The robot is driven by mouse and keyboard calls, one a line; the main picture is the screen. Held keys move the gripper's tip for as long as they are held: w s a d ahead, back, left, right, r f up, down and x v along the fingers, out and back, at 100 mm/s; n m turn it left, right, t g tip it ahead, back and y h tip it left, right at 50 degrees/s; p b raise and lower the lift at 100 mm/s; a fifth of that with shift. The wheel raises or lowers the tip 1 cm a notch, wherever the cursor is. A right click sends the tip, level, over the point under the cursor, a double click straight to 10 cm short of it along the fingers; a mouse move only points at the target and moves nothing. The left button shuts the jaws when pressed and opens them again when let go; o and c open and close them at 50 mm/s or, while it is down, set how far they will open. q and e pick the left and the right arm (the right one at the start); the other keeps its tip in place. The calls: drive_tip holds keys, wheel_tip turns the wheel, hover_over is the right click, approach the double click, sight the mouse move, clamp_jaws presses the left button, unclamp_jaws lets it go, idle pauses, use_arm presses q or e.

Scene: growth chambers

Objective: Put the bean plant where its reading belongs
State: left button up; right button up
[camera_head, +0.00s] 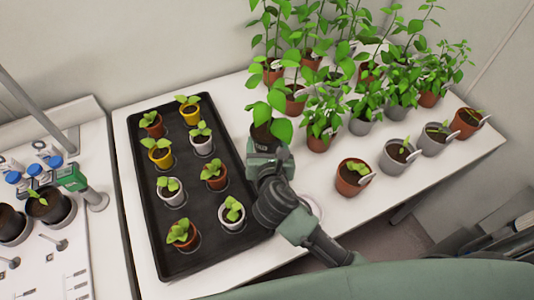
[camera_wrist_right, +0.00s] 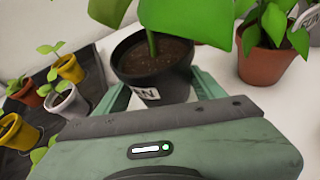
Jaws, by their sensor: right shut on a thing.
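My right gripper (camera_head: 270,156) is shut on a dark pot (camera_head: 263,138) that holds a bean plant (camera_head: 268,108) with large broad green leaves. In the right wrist view the dark pot (camera_wrist_right: 148,72) sits upright between the green fingers (camera_wrist_right: 160,92), with soil, a single stem and a small white label with dark marks on its front. The pot is above the white table, just right of the black tray; whether its base touches the table is hidden. My left gripper is not in view.
The black tray (camera_head: 140,150) holds several seedlings in yellow, white and brown pots. Many taller plants crowd the table's back right, with small seedlings in grey and terracotta pots (camera_head: 352,178) in front. A left bench (camera_head: 75,245) carries dark pots, blue-capped bottles and a green device (camera_head: 71,177).

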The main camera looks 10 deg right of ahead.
drive_tip(key=shift+f, duration=2.15)
drive_tip(key=o, duration=1.9)
drive_tip(key=shift+f, duration=0.1)
drive_tip(key=shift+s, duration=0.1)
drive_tip(key=b+v, duration=0.1)
drive_tip(key=v, duration=1.1)
